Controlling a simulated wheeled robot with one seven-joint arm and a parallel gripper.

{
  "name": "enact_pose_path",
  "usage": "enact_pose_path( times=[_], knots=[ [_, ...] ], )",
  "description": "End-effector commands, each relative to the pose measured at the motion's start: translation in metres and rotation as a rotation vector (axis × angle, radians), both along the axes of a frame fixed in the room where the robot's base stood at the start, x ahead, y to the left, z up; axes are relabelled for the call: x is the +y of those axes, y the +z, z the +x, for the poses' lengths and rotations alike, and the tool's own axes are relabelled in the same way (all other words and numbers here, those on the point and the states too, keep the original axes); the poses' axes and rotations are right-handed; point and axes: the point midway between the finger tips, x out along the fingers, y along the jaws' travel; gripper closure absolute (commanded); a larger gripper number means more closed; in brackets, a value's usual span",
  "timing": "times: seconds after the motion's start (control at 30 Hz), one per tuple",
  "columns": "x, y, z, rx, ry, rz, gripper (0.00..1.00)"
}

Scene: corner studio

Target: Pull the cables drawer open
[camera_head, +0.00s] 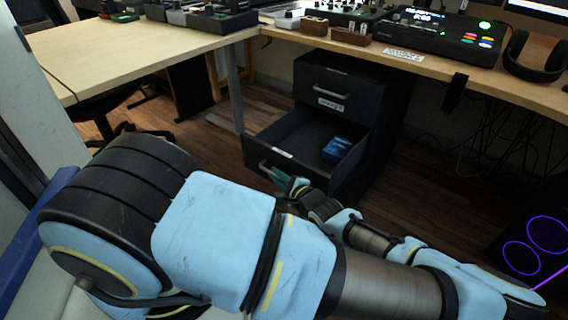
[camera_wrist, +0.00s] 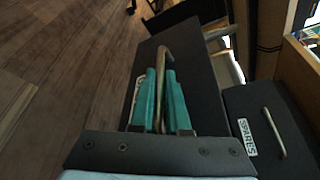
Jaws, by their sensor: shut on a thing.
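A dark drawer (camera_head: 262,151) stands pulled out of the black cabinet (camera_head: 385,110) under the desk. A small pale label (camera_head: 283,153) on it is too small to read. A blue box (camera_head: 337,149) lies inside. My gripper (camera_head: 284,181) is at the drawer's front. In the wrist view, the teal fingers of my gripper (camera_wrist: 161,88) are shut on the drawer's metal handle (camera_wrist: 164,55), one on each side. A label (camera_wrist: 136,97) on this front is partly hidden by the fingers.
The shut drawer above, labelled SPARES (camera_wrist: 246,138), has its own handle (camera_head: 331,93). The desk (camera_head: 150,53) overhangs, with a metal leg (camera_head: 234,90) left of the cabinet. A wheeled chair base (camera_head: 125,130) stands at left. Wood floor (camera_head: 205,145) is free before the drawer.

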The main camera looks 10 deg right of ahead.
Motion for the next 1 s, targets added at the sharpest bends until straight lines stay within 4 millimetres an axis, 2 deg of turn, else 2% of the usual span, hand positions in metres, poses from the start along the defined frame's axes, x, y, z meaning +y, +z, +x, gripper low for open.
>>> enact_pose_path(
  times=[0.47,0.5,0.6,0.87,1.0],
  knots=[
    [0.003,-0.001,-0.005,0.002,-0.002,-0.001,1.00],
    [0.003,-0.001,-0.005,0.002,-0.002,-0.001,0.84],
    [0.003,-0.001,-0.005,0.002,-0.002,-0.001,0.74],
    [0.003,0.000,-0.005,0.000,-0.001,0.000,0.74],
    [-0.003,0.003,-0.016,0.002,-0.002,-0.005,0.74]
  ],
)
